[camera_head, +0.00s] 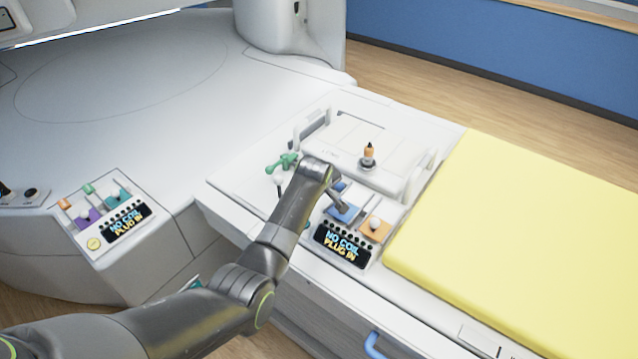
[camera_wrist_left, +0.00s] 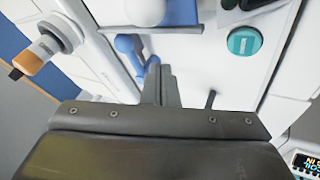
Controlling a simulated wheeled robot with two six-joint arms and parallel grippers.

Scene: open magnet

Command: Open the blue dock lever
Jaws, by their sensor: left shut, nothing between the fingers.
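The blue dock (camera_head: 343,213) is a small blue panel on the white console, above a black display, partly hidden by my left gripper (camera_head: 340,201). In the left wrist view, a blue lever-like part (camera_wrist_left: 129,46) stands just left of my left fingertips (camera_wrist_left: 160,72). A pale rounded knob (camera_wrist_left: 145,12) shows above it at the top edge. My left gripper is shut and empty, right beside the blue part. I cannot tell whether they touch. My right gripper is not in view.
The display (camera_head: 343,245) reads "NO COIL PLUG IN". A green handle (camera_head: 283,163) and an orange-tipped knob (camera_head: 369,153) stand behind. A yellow pad (camera_head: 520,235) lies to the right.

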